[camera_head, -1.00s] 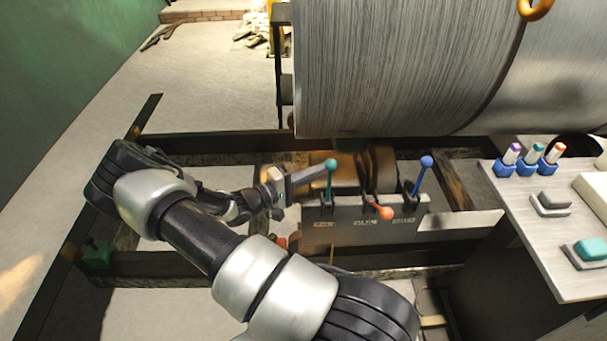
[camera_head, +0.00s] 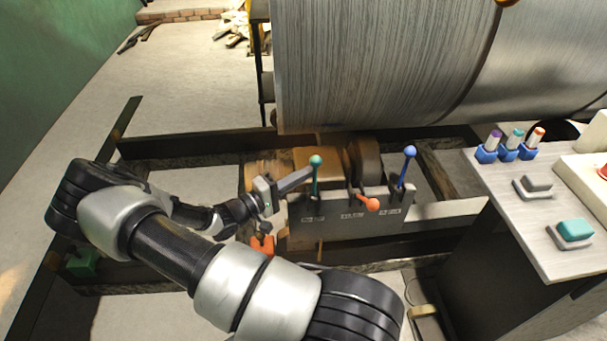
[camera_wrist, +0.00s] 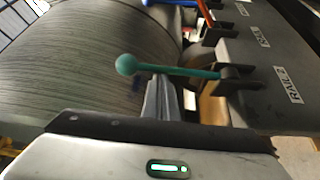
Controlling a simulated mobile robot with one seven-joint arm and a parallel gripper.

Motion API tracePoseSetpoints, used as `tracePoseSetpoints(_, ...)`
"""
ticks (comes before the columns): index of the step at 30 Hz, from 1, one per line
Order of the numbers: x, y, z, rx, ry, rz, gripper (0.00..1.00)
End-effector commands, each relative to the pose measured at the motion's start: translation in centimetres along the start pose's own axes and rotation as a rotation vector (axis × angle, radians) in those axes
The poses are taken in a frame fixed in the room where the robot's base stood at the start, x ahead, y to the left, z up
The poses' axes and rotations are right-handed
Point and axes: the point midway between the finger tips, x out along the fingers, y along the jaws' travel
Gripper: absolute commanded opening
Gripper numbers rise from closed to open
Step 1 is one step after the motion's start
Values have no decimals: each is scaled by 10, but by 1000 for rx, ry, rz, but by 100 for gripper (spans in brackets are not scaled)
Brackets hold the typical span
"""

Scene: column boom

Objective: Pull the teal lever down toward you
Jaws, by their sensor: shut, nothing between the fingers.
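The teal lever (camera_head: 316,175) stands upright at the left end of a grey lever panel (camera_head: 338,217), with a round knob on top. In the wrist view the teal lever (camera_wrist: 175,70) lies across the picture, its knob to the left and its pivot bracket at the right. My gripper (camera_head: 306,173) is shut and empty, its fingertips close beside the lever just below the knob. In the wrist view my gripper's fingers (camera_wrist: 162,92) end right by the lever's shaft. I cannot tell whether they touch it.
An orange-red lever (camera_head: 371,204) tilts forward in the panel's middle, and a blue lever (camera_head: 406,168) stands at its right. A large cable drum (camera_head: 390,65) is behind. A console (camera_head: 545,230) with buttons is at the right. Dark frame beams surround the panel.

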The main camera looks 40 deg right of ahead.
Motion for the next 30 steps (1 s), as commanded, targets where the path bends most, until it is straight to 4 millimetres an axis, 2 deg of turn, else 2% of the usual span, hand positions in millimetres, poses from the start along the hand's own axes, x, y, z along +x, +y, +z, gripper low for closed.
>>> tracePoseSetpoints(11, -18, -7, 31, 265, 1, 163, 0)
tracePoseSetpoints(21, -32, -16, 54, 257, 0, 156, 0)
tracePoseSetpoints(30, -39, -26, 66, 258, -1, 154, 0)
